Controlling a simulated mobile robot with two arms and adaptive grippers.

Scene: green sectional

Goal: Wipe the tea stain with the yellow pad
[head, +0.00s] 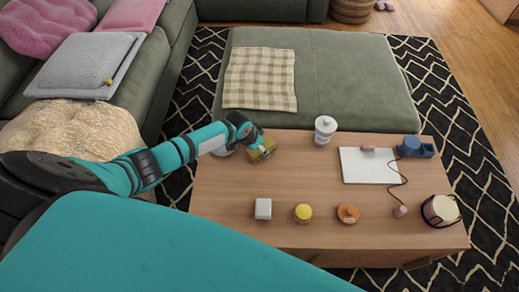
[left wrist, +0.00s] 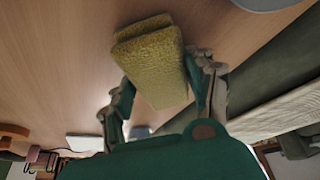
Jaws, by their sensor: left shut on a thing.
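The yellow pad (head: 264,149) is at the back left of the wooden table (head: 230,185). My left gripper (head: 256,146) reaches it from the left and is shut on it. In the left wrist view the pad (left wrist: 155,58) sits between the two fingers (left wrist: 162,82) and looks like two stacked layers. It is just above or on the wood; I cannot tell which. No tea stain can be made out in either view; the pad or arm may hide it. My right gripper is not in view.
A grey dish (head: 224,151) lies left of the pad, partly behind my arm. A white canister (head: 325,131) stands to the right. A white board (head: 360,166) and a blue object (head: 411,146) are farther right. A white block (head: 263,208) and small jars line the front. The table's middle is clear.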

